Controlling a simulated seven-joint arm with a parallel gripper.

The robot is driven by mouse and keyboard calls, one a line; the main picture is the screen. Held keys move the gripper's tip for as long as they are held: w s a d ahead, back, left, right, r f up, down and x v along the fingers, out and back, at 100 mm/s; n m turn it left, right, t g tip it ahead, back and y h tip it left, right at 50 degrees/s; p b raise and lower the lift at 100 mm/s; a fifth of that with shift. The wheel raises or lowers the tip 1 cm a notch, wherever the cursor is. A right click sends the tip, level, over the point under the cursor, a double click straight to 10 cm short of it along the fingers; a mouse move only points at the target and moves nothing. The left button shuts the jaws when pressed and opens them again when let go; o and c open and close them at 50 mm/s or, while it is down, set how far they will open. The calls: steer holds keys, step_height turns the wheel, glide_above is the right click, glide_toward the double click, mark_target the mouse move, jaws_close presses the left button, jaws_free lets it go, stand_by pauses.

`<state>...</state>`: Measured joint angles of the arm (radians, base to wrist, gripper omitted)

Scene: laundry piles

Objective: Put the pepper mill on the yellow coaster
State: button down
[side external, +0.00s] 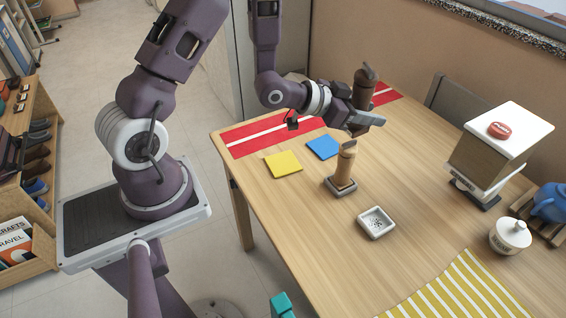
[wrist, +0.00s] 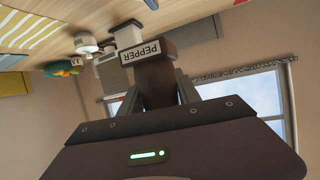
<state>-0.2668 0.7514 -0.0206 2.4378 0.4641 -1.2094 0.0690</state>
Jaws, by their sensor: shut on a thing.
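The pepper mill (side external: 364,85) is dark brown, with a knob on top. My gripper (side external: 366,114) is shut around it and holds it upright above the table, behind a lighter mill. In the wrist view, the pepper mill (wrist: 158,85) sits between the fingers of my gripper (wrist: 158,92), and its base bears a white label reading PEPPER. The yellow coaster (side external: 283,165) lies flat and empty on the table, left of and nearer the camera than my gripper. The wrist view does not show the coaster.
A light brown mill (side external: 346,165) stands on a grey base near the held mill. A blue coaster (side external: 323,147) lies beside the yellow one. A white dish (side external: 376,222), a lidded white jar (side external: 510,236), a dispenser (side external: 492,150) and a blue teapot (side external: 550,203) are rightward. A red runner (side external: 262,133) lies behind.

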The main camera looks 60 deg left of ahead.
steer(key=s+a+n+y, duration=0.2)
steer(key=s+a, duration=0.2)
steer(key=a, duration=0.7)
steer(key=n+y, duration=0.1)
glide_above(291, 159)
steer(key=shift+t, duration=0.3)
step_height(291, 159, down, 21)
steer(key=shift+s+r, duration=0.1)
steer(key=shift+r, duration=0.1)
steer(key=shift+f, duration=0.1)
steer(key=c, duration=0.9)
jaws_free()
steer(key=shift+o, duration=0.2)
